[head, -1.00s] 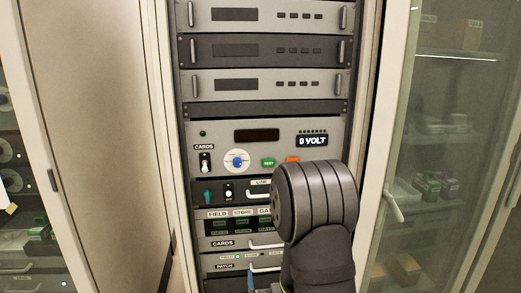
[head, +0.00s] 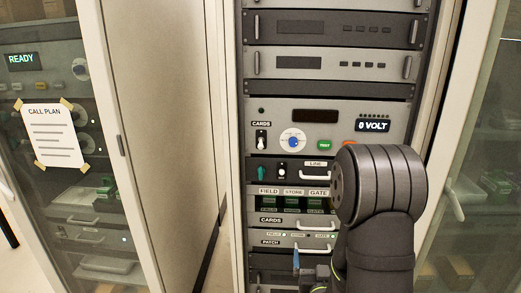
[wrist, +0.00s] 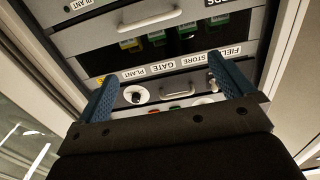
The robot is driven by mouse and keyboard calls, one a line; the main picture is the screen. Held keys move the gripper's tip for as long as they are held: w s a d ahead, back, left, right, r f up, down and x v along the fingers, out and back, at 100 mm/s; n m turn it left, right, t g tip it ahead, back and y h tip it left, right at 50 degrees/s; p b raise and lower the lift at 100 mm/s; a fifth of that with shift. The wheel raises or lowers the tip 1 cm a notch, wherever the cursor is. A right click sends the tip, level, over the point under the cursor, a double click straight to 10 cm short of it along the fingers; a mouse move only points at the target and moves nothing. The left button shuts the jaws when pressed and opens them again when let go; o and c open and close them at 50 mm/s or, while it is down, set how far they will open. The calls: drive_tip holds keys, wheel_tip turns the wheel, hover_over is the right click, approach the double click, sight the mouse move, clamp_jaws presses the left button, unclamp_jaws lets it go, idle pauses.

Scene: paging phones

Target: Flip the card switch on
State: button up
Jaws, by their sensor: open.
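The card switch (head: 261,141) is a small toggle with a white lever under the CARDS label, left on the grey panel in the head view. Its lever seems to point down, but it is small. My gripper (head: 296,262) is low in front of the rack, below the switch and apart from it, partly hidden by my arm. In the wrist view my gripper (wrist: 166,88) has its two blue fingers wide apart, with nothing between them held. That view is upside down and shows the FIELD, STORE, GATE and PLANT row (wrist: 182,62). I cannot make out the card switch there.
Beside the switch are a blue dial (head: 293,142), a green button (head: 325,145) and a 0 VOLT display (head: 373,126). Below sits the LINE drawer (head: 318,174) with a green switch, a white switch and a handle. An open cabinet door (head: 165,130) stands left of the rack.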

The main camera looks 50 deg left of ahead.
drive_tip(key=shift+a+r, duration=0.2)
drive_tip(key=c, duration=0.3)
drive_tip(key=a+r+m, duration=0.2)
drive_tip(key=a+r, duration=0.1)
drive_tip(key=a+r+m+t, duration=0.1)
drive_tip(key=a+r+m, duration=0.1)
drive_tip(key=r+m, duration=0.1)
drive_tip(key=a+r+m, duration=0.3)
drive_tip(key=r, duration=0.1)
drive_tip(key=shift+a+r+h, duration=0.35)
drive_tip(key=shift+r+h, duration=0.05)
drive_tip(key=c, duration=1.5)
drive_tip(key=s+a+r+m, duration=0.1)
drive_tip(key=r+m, duration=0.1)
drive_tip(key=s+a+r+m, duration=0.1)
drive_tip(key=a+r+m, duration=0.1)
drive_tip(key=r, duration=0.1)
drive_tip(key=s+a+r+m, duration=0.1)
drive_tip(key=r+m, duration=0.1)
drive_tip(key=shift+s+a+r, duration=0.2)
drive_tip(key=shift+s+a, duration=0.05)
drive_tip(key=shift+a, duration=0.05)
clamp_jaws()
drive_tip(key=m+g, duration=0.1)
drive_tip(key=m, duration=0.3)
approach(261, 144)
wheel_tip(261, 144, down, 3)
drive_tip(key=x, duration=0.9)
drive_tip(key=shift+y, duration=0.4)
